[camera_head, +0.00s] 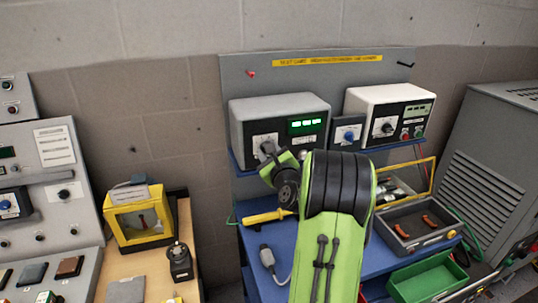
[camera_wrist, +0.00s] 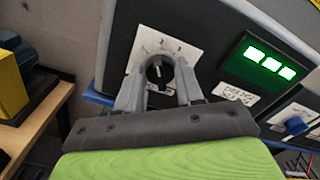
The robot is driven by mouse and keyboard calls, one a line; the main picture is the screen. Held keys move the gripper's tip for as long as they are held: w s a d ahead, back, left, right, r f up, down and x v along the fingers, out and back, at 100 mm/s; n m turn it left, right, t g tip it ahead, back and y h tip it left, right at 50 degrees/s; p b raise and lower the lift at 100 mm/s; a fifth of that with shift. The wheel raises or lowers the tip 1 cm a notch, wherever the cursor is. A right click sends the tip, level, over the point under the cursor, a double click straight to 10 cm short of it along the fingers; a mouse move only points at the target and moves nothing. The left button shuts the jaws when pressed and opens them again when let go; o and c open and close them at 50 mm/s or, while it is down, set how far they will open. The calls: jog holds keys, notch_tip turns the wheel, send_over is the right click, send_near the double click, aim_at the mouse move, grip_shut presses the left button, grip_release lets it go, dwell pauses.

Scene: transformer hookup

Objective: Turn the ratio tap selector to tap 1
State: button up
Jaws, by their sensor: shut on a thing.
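The ratio tap selector is a dark round knob (camera_wrist: 158,72) with a pale pointer line, on a white dial plate (camera_wrist: 172,45) with small numbers along its upper edge. It is on the front of a grey instrument (camera_head: 278,118) with a lit green display (camera_head: 305,123). My gripper (camera_wrist: 160,75) is shut on the knob, one grey finger on each side. In the head view my gripper (camera_head: 268,150) covers most of the knob, and the dial plate (camera_head: 265,140) shows partly. I cannot read surely which number the pointer faces.
A small blue-knob box (camera_head: 347,132) and a white instrument (camera_head: 390,113) stand right of the grey one. The blue bench (camera_head: 262,236) below holds a yellow-handled tool (camera_head: 268,216), a grey plug (camera_head: 267,256) and a grey case (camera_head: 420,222). A green tray (camera_head: 428,280) is lower right.

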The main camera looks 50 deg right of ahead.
jog(key=n+b, duration=0.3)
jog(key=n, duration=0.2)
jog(key=shift+f+b, duration=0.15)
jog(key=shift+b, duration=0.2)
jog(key=shift+n, duration=0.3)
jog(key=o, duration=1)
jog(key=shift+a, duration=0.1)
jog(key=b+v, duration=0.4)
jog(key=v, duration=1.1)
jog(key=shift+s+a, duration=0.15)
jog(key=shift+s, duration=0.2)
jog(key=shift+w, duration=0.1)
